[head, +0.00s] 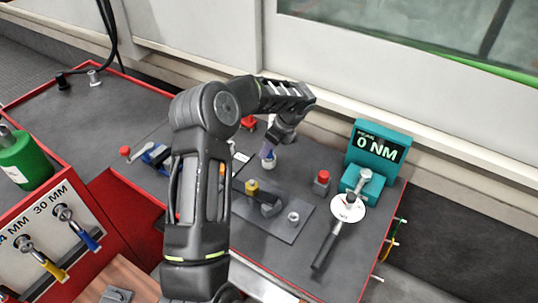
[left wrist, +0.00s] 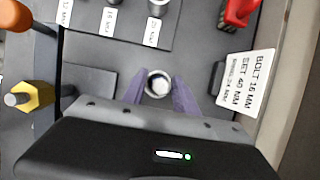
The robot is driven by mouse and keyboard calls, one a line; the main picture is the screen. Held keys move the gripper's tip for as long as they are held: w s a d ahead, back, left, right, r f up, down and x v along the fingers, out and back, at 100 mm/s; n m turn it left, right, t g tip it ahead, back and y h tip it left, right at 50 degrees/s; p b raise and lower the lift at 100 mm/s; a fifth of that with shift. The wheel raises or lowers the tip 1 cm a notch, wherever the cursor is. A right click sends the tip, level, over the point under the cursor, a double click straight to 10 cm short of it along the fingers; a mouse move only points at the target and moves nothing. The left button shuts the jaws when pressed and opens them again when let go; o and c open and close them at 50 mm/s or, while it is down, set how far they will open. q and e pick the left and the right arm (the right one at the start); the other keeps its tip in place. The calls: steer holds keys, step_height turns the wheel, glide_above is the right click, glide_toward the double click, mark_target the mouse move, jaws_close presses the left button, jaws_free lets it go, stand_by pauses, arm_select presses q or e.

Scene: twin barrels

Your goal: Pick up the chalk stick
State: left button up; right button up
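A small round pale holder (left wrist: 158,84) with a white top inside its rim, seemingly the chalk stick, stands on the grey bench in the left wrist view. It also shows in the head view as a small whitish cylinder (head: 268,163), partly covered by my fingers. My left gripper (left wrist: 158,88) points down at it, with one purple finger on each side. The fingers look apart, with narrow gaps beside the rim; I cannot tell whether they touch it. The left gripper also shows in the head view (head: 268,151). My right gripper is not in view.
A dark plate (head: 285,229) with a brass hex piece (head: 252,187) lies nearby. A red-topped block (head: 322,183), a torque wrench with white dial (head: 348,208) and a teal 0 NM display (head: 378,150) stand right. A wall (head: 350,75) runs behind the bench.

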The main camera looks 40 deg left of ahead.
arm_select(q)
jaws_close()
steer(key=shift+r, duration=0.1)
stand_by(0.4)
step_height(320, 180, up, 10)
steer(key=shift+f+b, duration=0.1)
steer(key=shift+b, duration=0.35)
stand_by(0.4)
